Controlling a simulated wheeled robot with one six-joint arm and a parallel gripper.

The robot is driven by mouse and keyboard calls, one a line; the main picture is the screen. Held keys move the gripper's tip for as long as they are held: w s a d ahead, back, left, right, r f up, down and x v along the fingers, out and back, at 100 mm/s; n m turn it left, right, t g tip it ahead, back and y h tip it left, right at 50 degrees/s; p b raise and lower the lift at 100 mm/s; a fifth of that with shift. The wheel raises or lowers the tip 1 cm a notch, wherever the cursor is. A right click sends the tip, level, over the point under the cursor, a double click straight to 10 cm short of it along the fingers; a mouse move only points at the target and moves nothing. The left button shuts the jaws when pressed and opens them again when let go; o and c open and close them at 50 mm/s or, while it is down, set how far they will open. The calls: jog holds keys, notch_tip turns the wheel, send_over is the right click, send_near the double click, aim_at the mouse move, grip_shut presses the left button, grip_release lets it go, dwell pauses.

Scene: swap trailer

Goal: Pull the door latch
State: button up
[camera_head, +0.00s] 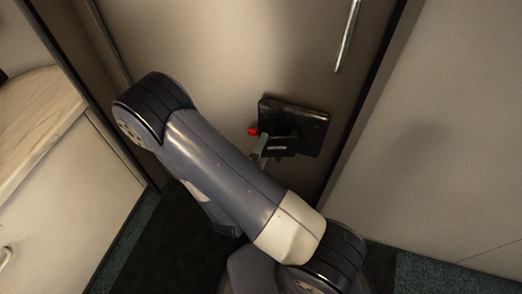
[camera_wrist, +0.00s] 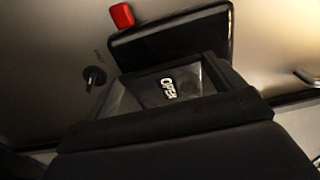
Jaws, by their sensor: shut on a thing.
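The door latch (camera_head: 310,126) is a black plate on the brown door, with a handle part standing out from its lower left and a red tab (camera_head: 252,131) at its left edge. In the wrist view the latch plate (camera_wrist: 185,40) fills the upper middle, with the red tab (camera_wrist: 122,16) at its top left. A dark piece below it bears a white OPEN label (camera_wrist: 168,88). My gripper (camera_head: 262,150) is at the handle part, shut on the latch. My arm hides part of it, and the exact finger contact is hard to see.
The door (camera_head: 215,60) stands behind the latch, with a long metal bar (camera_head: 347,37) at its upper right. A pale wall (camera_head: 450,130) lies to the right. A cabinet with a wooden top (camera_head: 38,110) stands at the left. A small dark lock (camera_wrist: 94,77) shows beside the latch.

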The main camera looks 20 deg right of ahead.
jog(key=o, duration=1.1)
jog(key=shift+o, duration=0.2)
jog(key=shift+r, duration=0.1)
notch_tip(320, 180, up, 10)
jog(key=p, duration=0.3)
jog(key=shift+p, duration=0.35)
notch_tip(320, 180, down, 10)
jog(key=b, duration=0.4)
jog(key=shift+f, duration=0.25)
jog(key=shift+w+r, duration=0.15)
